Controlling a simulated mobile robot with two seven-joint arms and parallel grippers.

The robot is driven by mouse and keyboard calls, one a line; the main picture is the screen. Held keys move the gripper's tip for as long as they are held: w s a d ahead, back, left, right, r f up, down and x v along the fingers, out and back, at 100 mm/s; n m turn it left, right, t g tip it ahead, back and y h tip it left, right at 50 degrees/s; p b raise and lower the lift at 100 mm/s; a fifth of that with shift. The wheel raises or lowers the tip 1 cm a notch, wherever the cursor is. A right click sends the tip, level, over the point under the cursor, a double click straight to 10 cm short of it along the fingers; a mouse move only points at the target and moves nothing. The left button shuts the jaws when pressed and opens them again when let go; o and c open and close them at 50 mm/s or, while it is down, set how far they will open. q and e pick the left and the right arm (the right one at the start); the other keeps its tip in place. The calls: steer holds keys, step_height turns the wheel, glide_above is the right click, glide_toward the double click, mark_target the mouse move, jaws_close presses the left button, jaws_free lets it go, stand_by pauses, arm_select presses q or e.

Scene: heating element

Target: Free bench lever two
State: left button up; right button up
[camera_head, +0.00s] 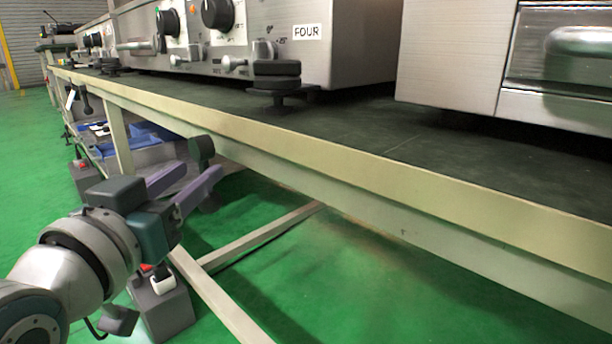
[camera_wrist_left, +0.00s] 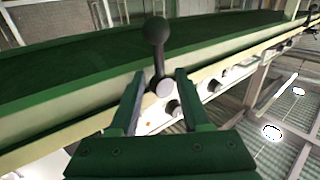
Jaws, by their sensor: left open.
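A bench lever with a black ball knob (camera_head: 201,149) hangs at the front edge of the workbench; no number shows on it. In the left wrist view its dark lever (camera_wrist_left: 156,32) stands nearly upright, with a round silver pivot (camera_wrist_left: 161,87) at its foot. My left gripper (camera_head: 201,170) is open, with purple-looking fingers just below and beside the knob. In the left wrist view the open fingertips (camera_wrist_left: 160,75) sit either side of the lever's foot; contact cannot be told. My right gripper is out of view.
The bench's cream front rail (camera_head: 330,138) runs just above my left gripper. Another black lever (camera_head: 86,102) is farther along it. Steel units with knobs, one labelled FOUR (camera_head: 307,31), stand on top. Slanted frame bars (camera_head: 262,236) and a grey box (camera_head: 165,310) are below.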

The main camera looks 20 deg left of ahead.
mark_target(201, 168)
arm_select(q)
steer(key=shift+w+a+b, duration=0.2)
steer(key=shift+w+b, duration=0.15)
steer(key=shift+w, duration=0.6)
steer(key=shift+w+a+b, duration=0.2)
steer(key=shift+w+b, duration=0.1)
steer(key=shift+w, duration=0.6)
jaws_close()
